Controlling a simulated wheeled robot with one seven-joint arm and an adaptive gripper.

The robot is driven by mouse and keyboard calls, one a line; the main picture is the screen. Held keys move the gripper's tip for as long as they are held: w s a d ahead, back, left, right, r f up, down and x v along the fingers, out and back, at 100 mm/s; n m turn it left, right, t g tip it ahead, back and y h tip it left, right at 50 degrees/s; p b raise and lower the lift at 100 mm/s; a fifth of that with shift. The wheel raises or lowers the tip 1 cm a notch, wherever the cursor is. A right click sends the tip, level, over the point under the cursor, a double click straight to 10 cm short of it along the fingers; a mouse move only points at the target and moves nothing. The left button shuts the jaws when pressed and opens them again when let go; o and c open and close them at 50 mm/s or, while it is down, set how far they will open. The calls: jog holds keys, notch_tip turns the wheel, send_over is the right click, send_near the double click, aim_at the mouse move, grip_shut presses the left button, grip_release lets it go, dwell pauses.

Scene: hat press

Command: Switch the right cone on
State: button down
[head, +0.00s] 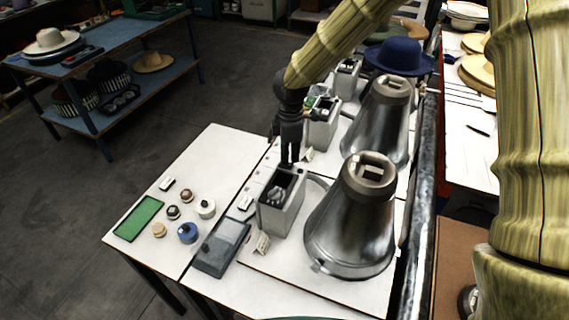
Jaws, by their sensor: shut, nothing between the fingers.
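Two metal cones stand on the white table: a near cone (347,237) and a far cone (372,128), the far one slightly more to the right in the picture. I cannot tell which is called the right cone. A near grey box (282,214) stands just left of the near cone, with a dark recess in its top and a small part inside. A second grey box (322,132) stands beside the far cone. My gripper (289,162) points down, shut and empty, over the back edge of the near box. Whether it touches the box is unclear. No switch is clearly readable.
A grey flat device (222,247), a green pad (139,218) and several small knobs or jars, one blue (187,232), lie left on the table. A dark blue hat (399,57) is behind the cones. A metal rail (421,190) runs along the right side.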

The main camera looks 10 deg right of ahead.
aim_at(290, 165)
jog(key=shift+f+b, duration=0.35)
jog(key=shift+f, duration=0.7)
dwell(0.7)
jog(key=shift+r, duration=0.1)
jog(key=shift+r+p, duration=3)
jog(key=shift+r, duration=0.45)
